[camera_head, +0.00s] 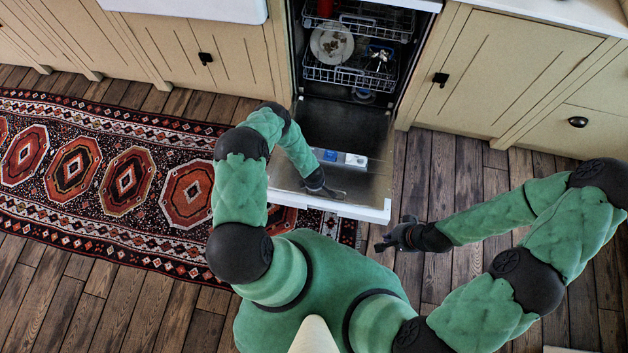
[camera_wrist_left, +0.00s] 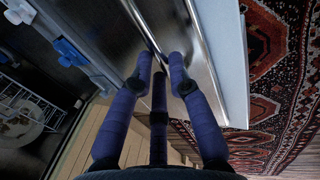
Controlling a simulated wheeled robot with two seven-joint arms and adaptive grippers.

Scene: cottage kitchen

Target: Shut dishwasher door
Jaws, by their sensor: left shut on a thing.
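The dishwasher door (camera_head: 345,115) is folded down wide open, its inner face up and its white outer edge (camera_head: 375,213) toward me. My left gripper (camera_head: 328,192) is at the door's free end. In the left wrist view, the left gripper (camera_wrist_left: 163,60) has its fingertips close together on the metal rim of the door (camera_wrist_left: 205,45), shut on it. The exact contact is hard to see. My right gripper (camera_head: 394,232) is apart from the door, right of its front corner, with its fingers spread and nothing between them.
Inside the dishwasher, the racks (camera_head: 350,75) hold a plate (camera_head: 331,43) and other dishes. Cabinets (camera_head: 510,70) flank it. A patterned rug (camera_head: 100,180) lies at the left, reaching the door's end. The wooden floor (camera_head: 455,180) at the right is clear.

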